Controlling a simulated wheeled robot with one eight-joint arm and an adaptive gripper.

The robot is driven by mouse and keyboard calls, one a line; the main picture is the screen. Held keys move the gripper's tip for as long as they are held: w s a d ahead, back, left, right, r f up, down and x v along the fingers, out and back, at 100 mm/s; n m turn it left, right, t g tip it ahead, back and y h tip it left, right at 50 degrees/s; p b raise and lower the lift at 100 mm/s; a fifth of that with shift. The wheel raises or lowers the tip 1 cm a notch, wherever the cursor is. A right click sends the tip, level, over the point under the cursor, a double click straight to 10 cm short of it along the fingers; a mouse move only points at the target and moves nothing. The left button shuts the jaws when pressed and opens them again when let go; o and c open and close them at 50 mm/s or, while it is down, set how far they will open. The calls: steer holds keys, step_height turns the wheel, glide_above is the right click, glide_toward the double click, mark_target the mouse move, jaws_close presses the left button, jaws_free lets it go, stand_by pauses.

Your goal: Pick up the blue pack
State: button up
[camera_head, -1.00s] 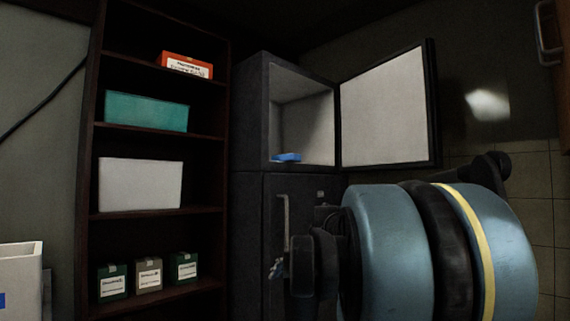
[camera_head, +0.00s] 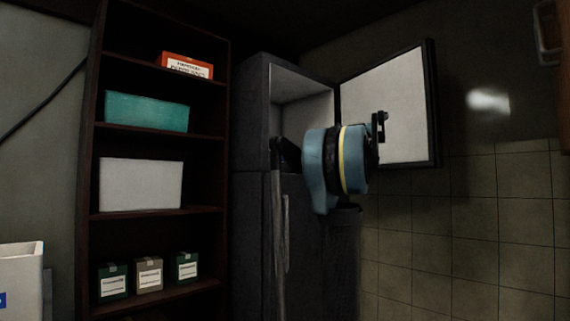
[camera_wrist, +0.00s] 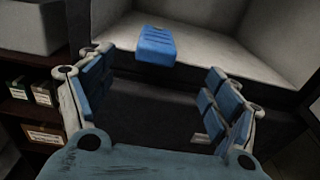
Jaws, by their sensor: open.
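The blue pack (camera_wrist: 156,46) lies on the floor of the open upper compartment (camera_wrist: 215,48), near its front edge, in the wrist view. In the head view my arm hides the pack. My gripper (camera_wrist: 158,85) is open and empty in the wrist view, its blue-padded fingers spread wide to the left and right. The pack shows beyond the fingertips, between them and slightly left of centre. In the head view my wrist is in front of the compartment opening, and the fingers cannot be made out clearly.
The fridge door (camera_head: 388,105) stands open to the right. A dark shelf unit (camera_head: 160,215) on the left holds a teal bin (camera_head: 146,111), a white bin (camera_head: 140,184), a red box (camera_head: 187,65) and several small boxes. The compartment's front edge lies below the pack.

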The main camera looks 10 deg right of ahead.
mark_target(286, 155)
steer(key=x, duration=1.1)
steer(key=shift+w+a+r, duration=0.1)
steer(key=shift+w+a, duration=0.05)
steer(key=shift+w, duration=0.05)
steer(key=shift+a+x, duration=0.25)
steer(key=shift+x, duration=2.6)
steer(key=shift+s+r, duration=0.15)
steer(key=shift+s, duration=0.05)
steer(key=c, duration=1.2)
